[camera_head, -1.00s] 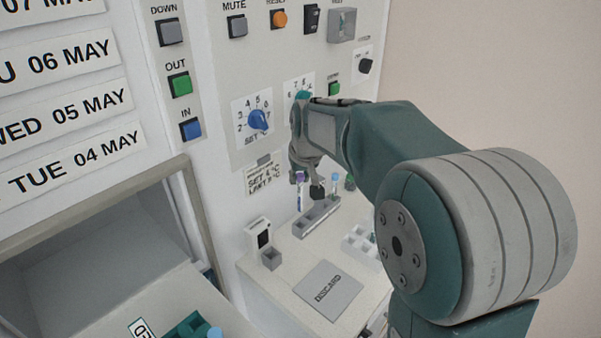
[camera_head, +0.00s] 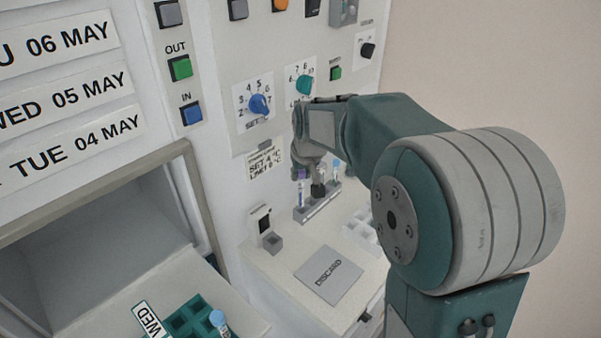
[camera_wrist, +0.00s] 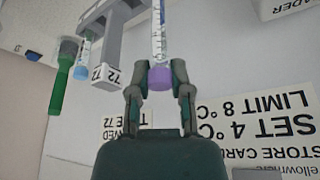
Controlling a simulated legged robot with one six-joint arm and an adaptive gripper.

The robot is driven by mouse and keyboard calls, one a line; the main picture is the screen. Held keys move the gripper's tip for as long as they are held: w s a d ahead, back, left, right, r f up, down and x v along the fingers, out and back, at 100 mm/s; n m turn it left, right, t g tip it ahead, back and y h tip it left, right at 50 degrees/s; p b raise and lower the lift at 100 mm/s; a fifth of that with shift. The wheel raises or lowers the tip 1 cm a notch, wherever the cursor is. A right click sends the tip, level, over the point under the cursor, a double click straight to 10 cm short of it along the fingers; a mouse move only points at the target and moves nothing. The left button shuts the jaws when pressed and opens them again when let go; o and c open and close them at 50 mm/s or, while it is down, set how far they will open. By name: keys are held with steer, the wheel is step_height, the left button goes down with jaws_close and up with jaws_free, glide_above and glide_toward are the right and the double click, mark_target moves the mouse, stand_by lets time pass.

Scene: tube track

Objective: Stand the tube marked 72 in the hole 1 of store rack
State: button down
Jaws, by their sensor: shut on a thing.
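My gripper (camera_wrist: 160,90) is shut on the purple cap of a clear tube (camera_wrist: 158,35), whose body points away from the fingers. In the head view the same tube (camera_head: 301,190) hangs upright at the left end of a small grey rack (camera_head: 320,207). I cannot tell whether its lower end is inside that rack. The rack's end carries a 72 label (camera_wrist: 106,75) in the wrist view; no number is readable on the tube. A teal rack (camera_head: 188,319), partly cut off, lies in the open drawer beside a WED label (camera_head: 150,320).
A DISCARD pad (camera_head: 328,276), a small grey holder (camera_head: 272,243) and a white rack (camera_head: 362,235) sit on the counter. Another blue-capped tube (camera_head: 219,320) stands at the teal rack. Dials and buttons line the panel behind.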

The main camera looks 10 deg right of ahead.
steer(key=shift+f, duration=1.55)
stand_by(0.9)
steer(key=shift+c, duration=2.4)
jaws_free()
steer(key=v, duration=1.1)
steer(key=shift+s+r, duration=0.15)
steer(key=shift+r, duration=0.25)
steer(key=shift+a, duration=0.1)
